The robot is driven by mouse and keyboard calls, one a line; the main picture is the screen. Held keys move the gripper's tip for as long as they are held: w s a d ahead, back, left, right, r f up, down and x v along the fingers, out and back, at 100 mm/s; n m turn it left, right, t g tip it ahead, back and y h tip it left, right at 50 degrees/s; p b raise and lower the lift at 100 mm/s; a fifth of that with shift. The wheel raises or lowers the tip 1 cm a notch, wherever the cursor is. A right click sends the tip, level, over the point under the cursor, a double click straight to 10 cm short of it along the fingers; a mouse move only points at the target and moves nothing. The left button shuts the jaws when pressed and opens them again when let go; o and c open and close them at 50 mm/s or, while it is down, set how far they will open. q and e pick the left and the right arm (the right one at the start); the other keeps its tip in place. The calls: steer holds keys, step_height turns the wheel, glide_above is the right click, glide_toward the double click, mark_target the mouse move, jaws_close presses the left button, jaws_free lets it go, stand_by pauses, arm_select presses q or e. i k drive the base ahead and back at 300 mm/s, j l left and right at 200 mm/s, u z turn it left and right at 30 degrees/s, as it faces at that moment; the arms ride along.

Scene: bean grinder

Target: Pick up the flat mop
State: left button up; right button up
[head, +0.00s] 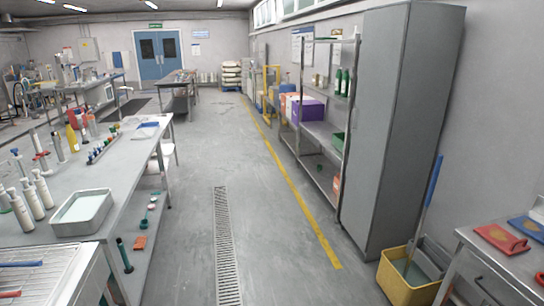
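A mop with a blue-topped, thin pole (434,182) leans slightly at the right, beside the tall grey cabinet. Its lower end goes down into a yellow bucket (397,289) on the floor. The mop head is not clearly visible, so I cannot tell from here whether it is flat. Neither of my grippers shows in the head view.
The tall grey cabinet (395,120) stands against the right wall behind the bucket. A metal table (505,262) with red and blue items is close on the bucket's right. A long bench (110,190) runs along the left. The middle floor (275,240) is clear.

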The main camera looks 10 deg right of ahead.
mark_target(433, 182)
steer(key=i+l+z, duration=0.1)
steer(key=i+z, duration=0.65)
steer(key=i+j+z, duration=0.2)
steer(key=i+z, duration=0.15)
steer(key=i, duration=0.05)
